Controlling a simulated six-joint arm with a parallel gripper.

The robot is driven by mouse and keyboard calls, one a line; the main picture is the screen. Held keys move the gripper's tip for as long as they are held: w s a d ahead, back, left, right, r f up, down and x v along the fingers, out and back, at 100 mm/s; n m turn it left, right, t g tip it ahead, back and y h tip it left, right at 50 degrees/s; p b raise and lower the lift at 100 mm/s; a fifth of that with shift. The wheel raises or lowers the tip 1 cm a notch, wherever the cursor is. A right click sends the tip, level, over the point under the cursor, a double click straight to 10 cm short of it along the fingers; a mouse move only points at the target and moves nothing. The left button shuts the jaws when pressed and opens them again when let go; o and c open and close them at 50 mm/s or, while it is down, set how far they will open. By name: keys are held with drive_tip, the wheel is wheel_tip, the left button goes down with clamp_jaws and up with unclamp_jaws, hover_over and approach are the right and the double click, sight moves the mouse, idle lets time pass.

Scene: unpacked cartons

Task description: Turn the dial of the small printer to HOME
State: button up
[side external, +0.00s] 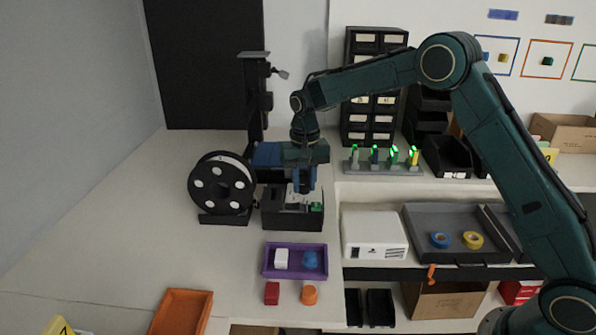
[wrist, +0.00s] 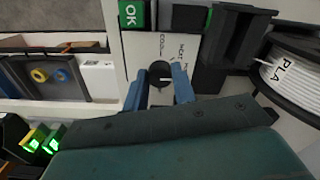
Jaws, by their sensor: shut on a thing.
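The small printer (side external: 279,218) stands on the bench with a dark base, a light top panel and a green part at its front right. My gripper (side external: 304,188) points straight down onto that panel. In the wrist view the light panel (wrist: 135,50) carries printed words, one reading COOL; the others are partly covered or too small to read. The dark round dial (wrist: 159,72) sits between the blue fingertips of my gripper (wrist: 160,88), which is shut on it. The dial's pointer cannot be made out.
A filament spool (side external: 221,184) stands close left of the printer. A purple tray (side external: 296,273) with a white and a blue piece lies in front, near a red block (side external: 272,293) and an orange piece (side external: 309,294). A rack with green lights (side external: 382,168) is behind right.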

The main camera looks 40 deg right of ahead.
sight(304, 185)
idle(0.4)
drive_tip(key=o, duration=1)
drive_tip(key=shift+r, duration=0.1)
wheel_tip(304, 185, up, 14)
drive_tip(key=shift+f, duration=0.15)
